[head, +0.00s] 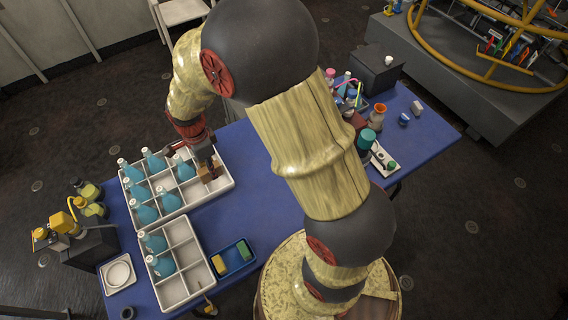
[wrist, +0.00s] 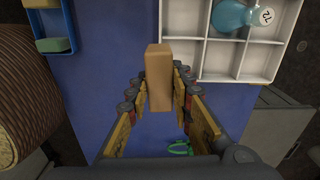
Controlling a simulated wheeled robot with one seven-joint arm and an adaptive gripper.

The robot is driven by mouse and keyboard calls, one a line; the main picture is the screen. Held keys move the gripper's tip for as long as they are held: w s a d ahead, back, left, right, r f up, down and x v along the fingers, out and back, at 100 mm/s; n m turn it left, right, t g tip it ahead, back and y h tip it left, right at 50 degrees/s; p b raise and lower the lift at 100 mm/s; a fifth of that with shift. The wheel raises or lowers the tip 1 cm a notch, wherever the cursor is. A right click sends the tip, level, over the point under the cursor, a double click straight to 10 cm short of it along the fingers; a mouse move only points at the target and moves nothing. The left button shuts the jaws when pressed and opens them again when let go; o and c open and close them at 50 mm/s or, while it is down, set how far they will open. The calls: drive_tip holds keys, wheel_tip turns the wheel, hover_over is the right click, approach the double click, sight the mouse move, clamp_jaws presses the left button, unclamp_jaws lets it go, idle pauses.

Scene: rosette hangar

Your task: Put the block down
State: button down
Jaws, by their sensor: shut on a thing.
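My gripper (wrist: 163,95) is shut on a tan wooden block (wrist: 158,75), which stands up between the two fingers in the wrist view. In the head view my gripper (head: 206,156) and the block (head: 209,172) appear over the right part of the upper white divided tray (head: 227,181). I cannot tell how high the block is above the surface. My arm crosses the middle of the head view and hides part of the table.
Teal bottles (head: 144,214) fill several compartments of the two white trays; the lower tray (head: 177,291) has empty ones. A small blue tray (head: 233,270) holds a yellow and a green block. Cups and bottles (head: 366,140) crowd the right side. Blue table between is free.

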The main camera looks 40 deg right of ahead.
drive_tip(key=shift+d+f+m, duration=0.15)
drive_tip(key=shift+f+m, duration=0.05)
drive_tip(key=shift+m, duration=0.1)
drive_tip(key=w+d+f+b, duration=0.3)
drive_tip(key=d+f, duration=0.1)
drive_tip(key=d, duration=0.4)
drive_tip(key=b, duration=0.2)
hover_over(239, 164)
drive_tip(key=f, duration=0.4)
drive_tip(key=shift+s+a+f, duration=0.3)
drive_tip(key=shift+a+f, duration=0.05)
drive_tip(key=shift+f, duration=0.05)
drive_tip(key=shift+w+d+f, duration=0.2)
drive_tip(key=shift+d+f, duration=0.1)
drive_tip(key=shift+f, duration=0.2)
drive_tip(key=shift+f+b, duration=1.05)
drive_tip(key=shift+f, duration=0.45)
drive_tip(key=shift+f, duration=0.1)
drive_tip(key=c, duration=1.6)
unclamp_jaws()
